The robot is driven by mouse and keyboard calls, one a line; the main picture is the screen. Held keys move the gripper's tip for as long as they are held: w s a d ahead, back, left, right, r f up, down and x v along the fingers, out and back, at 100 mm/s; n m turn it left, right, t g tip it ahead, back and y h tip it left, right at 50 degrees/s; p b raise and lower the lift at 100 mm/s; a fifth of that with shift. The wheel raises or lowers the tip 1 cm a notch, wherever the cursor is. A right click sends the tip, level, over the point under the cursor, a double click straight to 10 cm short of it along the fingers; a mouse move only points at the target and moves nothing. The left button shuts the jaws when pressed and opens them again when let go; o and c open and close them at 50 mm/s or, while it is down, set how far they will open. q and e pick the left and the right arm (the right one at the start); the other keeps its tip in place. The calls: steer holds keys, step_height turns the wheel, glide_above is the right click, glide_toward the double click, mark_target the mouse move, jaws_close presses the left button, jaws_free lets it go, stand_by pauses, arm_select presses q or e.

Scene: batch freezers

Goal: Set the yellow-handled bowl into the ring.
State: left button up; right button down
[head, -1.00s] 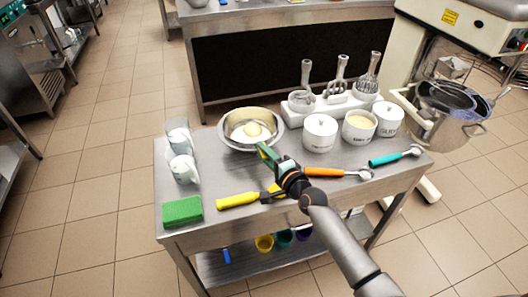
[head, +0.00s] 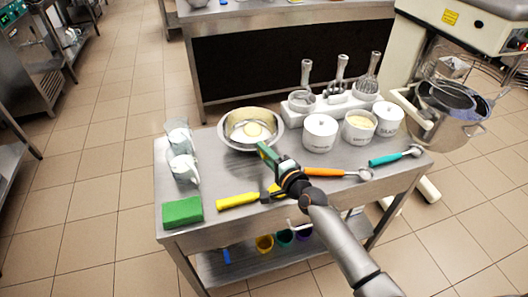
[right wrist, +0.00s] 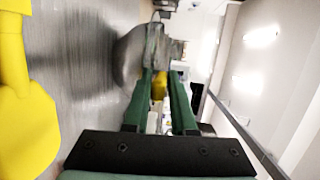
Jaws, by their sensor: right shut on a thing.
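The steel bowl (head: 237,140), with a pale yellow rounded mass inside, sits upright at the back left of the steel table. My right gripper (head: 266,154) is at its near right edge, with green fingers. In the right wrist view my gripper (right wrist: 166,88) is shut on a small yellow part, apparently the bowl's handle, beside the blurred grey bowl (right wrist: 133,55). The fingers mostly hide the handle in the head view. A round steel rim (head: 447,97) shows at the white machine on the right; I cannot tell whether it is the ring. My left gripper is out of view.
On the table (head: 180,225) are a green sponge (head: 182,211), a yellow-handled tool (head: 238,200), orange (head: 325,172) and teal (head: 388,160) scoops, glass vessels (head: 182,168), white tubs (head: 320,132) and a whisk rack (head: 330,102). Floor shows between table and machine.

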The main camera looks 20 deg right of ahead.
steer(key=shift+s+f, duration=0.1)
steer(key=shift+f, duration=0.2)
steer(key=shift+r, duration=0.25)
steer(key=shift+r+p, duration=0.5)
steer(key=shift+p, duration=0.1)
steer(key=shift+f+b, duration=0.6)
stand_by(0.5)
steer(key=c, duration=0.7)
jaws_free()
steer(key=shift+r, duration=0.1)
steer(key=shift+f, duration=0.25)
steer(key=v, duration=1.2)
steer(key=shift+s+d+r+p, duration=0.15)
steer(key=shift+r+p, duration=0.15)
steer(key=shift+p, duration=0.05)
steer(key=shift+f, duration=0.1)
